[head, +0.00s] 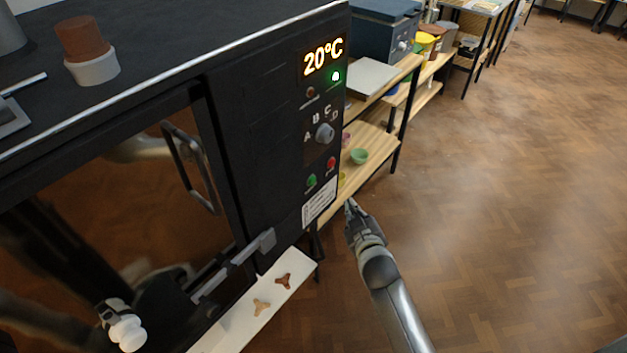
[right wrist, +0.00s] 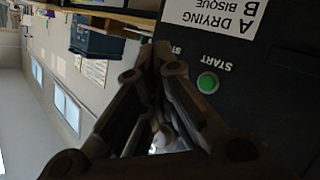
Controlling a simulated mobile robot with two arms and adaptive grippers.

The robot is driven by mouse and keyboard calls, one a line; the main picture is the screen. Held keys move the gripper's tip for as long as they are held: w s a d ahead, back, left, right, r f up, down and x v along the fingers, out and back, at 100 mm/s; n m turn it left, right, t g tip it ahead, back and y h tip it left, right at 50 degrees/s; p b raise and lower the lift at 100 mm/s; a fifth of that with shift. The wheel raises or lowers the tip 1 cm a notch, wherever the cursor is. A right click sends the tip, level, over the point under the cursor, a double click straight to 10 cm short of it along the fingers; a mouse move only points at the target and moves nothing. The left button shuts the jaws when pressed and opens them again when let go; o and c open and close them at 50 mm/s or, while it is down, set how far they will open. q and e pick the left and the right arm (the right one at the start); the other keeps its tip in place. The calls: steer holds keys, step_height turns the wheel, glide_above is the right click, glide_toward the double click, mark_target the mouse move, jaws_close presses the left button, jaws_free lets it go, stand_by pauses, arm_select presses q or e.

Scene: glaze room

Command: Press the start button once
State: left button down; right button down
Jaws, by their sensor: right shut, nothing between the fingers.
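The start button (head: 311,180) is a small green round button low on the black kiln's control panel, left of a red button (head: 331,163). My right gripper (head: 350,207) is shut and empty, to the right of the panel and a little lower than the button in the head view. In the right wrist view its closed fingertips (right wrist: 160,50) lie left of the button, apart from it in the picture. My left gripper cannot be made out.
The panel also has a dial (head: 324,132) and a display (head: 323,56) reading 20°C above a lit green lamp. The door handle (head: 190,168) juts out. A white ledge (head: 238,325) holds small three-armed pieces. Wooden shelves (head: 372,140) stand behind; open floor lies right.

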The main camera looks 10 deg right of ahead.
mark_target(312, 181)
steer(key=shift+r, duration=0.2)
steer(key=shift+w, duration=0.1)
steer(key=w+a+b, duration=0.4)
steer(key=w+a, duration=0.1)
steer(key=w, duration=0.2)
steer(key=shift+a, duration=0.2)
steer(key=shift+a, duration=0.1)
stand_by(1.5)
steer(key=shift+w+a+b, duration=0.15)
steer(key=shift+w+b, duration=0.1)
steer(key=shift+b, duration=0.05)
